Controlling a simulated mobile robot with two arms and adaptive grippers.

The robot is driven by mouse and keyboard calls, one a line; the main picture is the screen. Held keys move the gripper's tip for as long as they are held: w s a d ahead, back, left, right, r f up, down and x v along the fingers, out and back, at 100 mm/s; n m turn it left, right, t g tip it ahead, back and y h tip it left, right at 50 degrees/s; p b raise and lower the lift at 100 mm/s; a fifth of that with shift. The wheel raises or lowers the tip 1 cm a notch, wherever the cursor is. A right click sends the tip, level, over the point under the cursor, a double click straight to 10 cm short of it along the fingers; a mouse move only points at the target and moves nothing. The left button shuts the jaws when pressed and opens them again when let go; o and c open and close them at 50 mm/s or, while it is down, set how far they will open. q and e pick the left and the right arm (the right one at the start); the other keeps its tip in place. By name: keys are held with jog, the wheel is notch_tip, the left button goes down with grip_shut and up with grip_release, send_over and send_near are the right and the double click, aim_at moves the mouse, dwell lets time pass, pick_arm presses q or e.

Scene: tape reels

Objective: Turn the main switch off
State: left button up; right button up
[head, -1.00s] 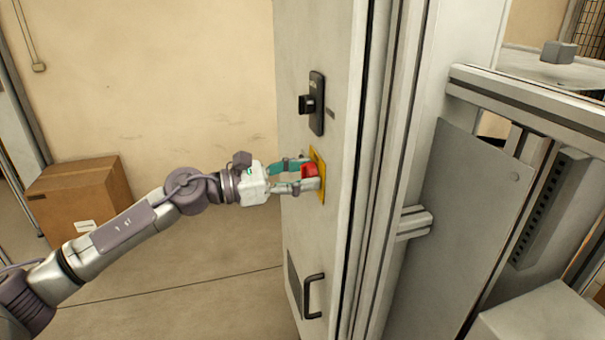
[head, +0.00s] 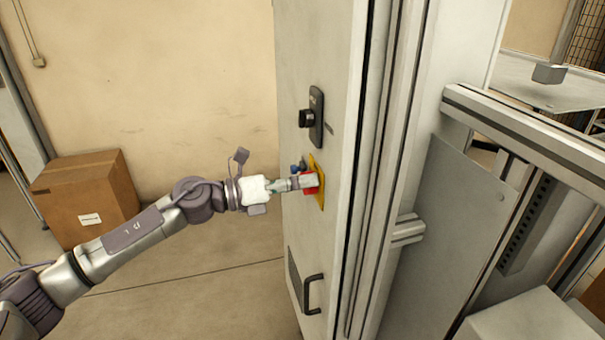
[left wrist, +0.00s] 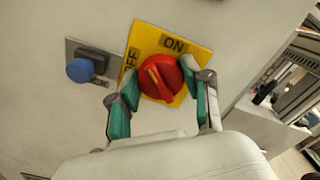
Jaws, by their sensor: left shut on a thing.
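The main switch is a red rotary knob (left wrist: 160,77) on a yellow plate (left wrist: 198,55) marked ON and OFF. The plate (head: 321,194) also shows in the head view, on the front of the tall pale cabinet (head: 300,40). My left gripper (head: 306,182) is shut on the red knob, with one finger on each side of it in the left wrist view (left wrist: 160,92). The knob's ridge slants towards the upper left in that view, roughly between the two labels. My fingers hide part of the knob in the head view. My right gripper is not in view.
A blue button (left wrist: 80,70) sits beside the yellow plate. A black handle (head: 306,118) is above the switch, and a bar handle (head: 312,294) is below. A cardboard box (head: 85,195) stands by the wall.

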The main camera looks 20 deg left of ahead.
pick_arm(q)
jog(key=n+p, duration=0.3)
jog(key=n, duration=0.2)
jog(key=shift+w+r+p, duration=0.1)
jog(key=shift+r+p, duration=0.05)
jog(key=shift+p, duration=0.2)
jog(key=shift+a+n+p, duration=0.1)
jog(key=shift+n+p, duration=0.7)
jog(key=shift+n, duration=0.6)
jog(key=shift+f+n, duration=0.2)
jog(key=shift+n, duration=0.1)
jog(key=o, duration=1.2)
jog(key=shift+c, duration=0.2)
jog(key=shift+f, duration=0.1)
jog(key=v, duration=1.2)
